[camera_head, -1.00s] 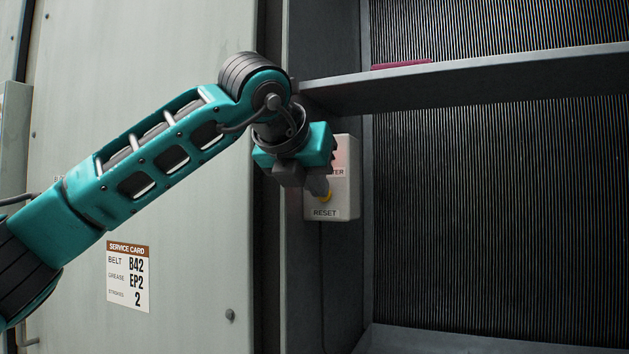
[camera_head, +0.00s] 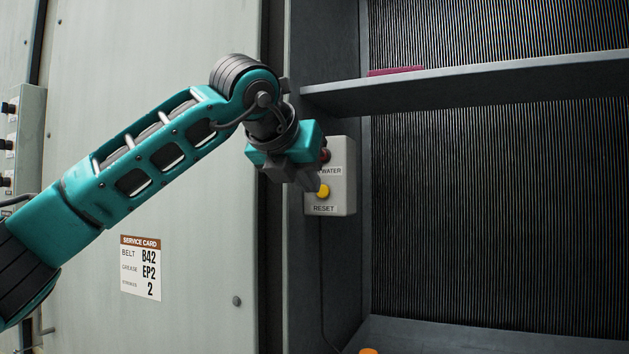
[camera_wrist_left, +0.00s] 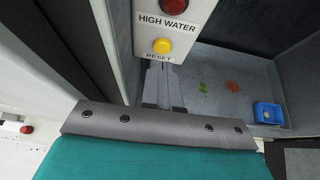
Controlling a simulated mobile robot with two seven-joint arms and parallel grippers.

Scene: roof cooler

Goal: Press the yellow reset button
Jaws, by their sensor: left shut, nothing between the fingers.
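The yellow reset button (camera_head: 323,191) is on a pale control box (camera_head: 345,180) mounted on the dark frame, above a RESET label. In the left wrist view the yellow button (camera_wrist_left: 162,46) shows whole, below the HIGH WATER label. My left gripper (camera_head: 314,184) is shut and empty, its fingertips just left of the button in the head view. In the left wrist view the shut fingers (camera_wrist_left: 162,68) point at the box just below the button. I cannot tell whether they touch the box. My right gripper is not in view.
A red lamp (camera_wrist_left: 174,6) sits above the button. A grey shelf (camera_head: 470,82) juts out at the right, with a dark red object (camera_head: 396,71) on it. A blue container (camera_wrist_left: 268,113) stands in the tray below. A service card (camera_head: 141,268) is on the left panel.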

